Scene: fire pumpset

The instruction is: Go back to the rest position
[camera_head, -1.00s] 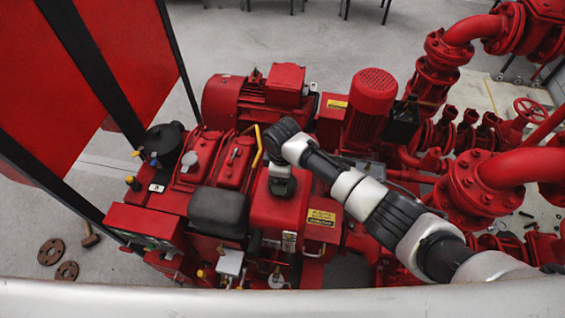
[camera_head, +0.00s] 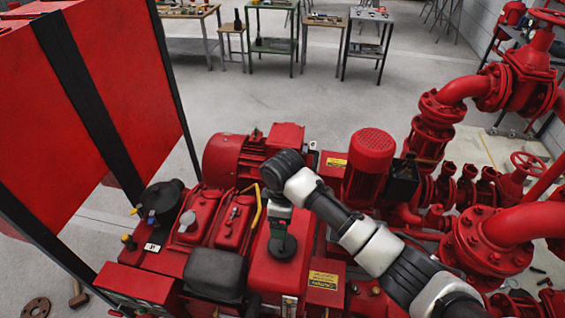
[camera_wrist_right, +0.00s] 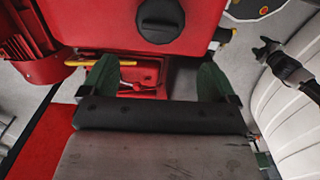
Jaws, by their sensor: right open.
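My right arm (camera_head: 350,230) comes in from the lower right and reaches over the red pumpset. Its gripper (camera_head: 283,244) hangs over the red housing in the middle of the pumpset. In the right wrist view the two green fingers of the right gripper (camera_wrist_right: 156,80) stand wide apart with nothing between them. Beyond them are red machine parts, a yellow handle (camera_wrist_right: 112,63) and a round black cap (camera_wrist_right: 160,20). I cannot tell the exact gap between fingers and machine. My left gripper does not show in the head view.
A tall red cabinet (camera_head: 95,100) with black posts stands at the left. Red pipes and valves (camera_head: 500,225) crowd the right. A red motor (camera_head: 370,165) stands beside the arm. Work tables (camera_head: 272,45) stand at the back, with clear grey floor (camera_head: 300,95) before them.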

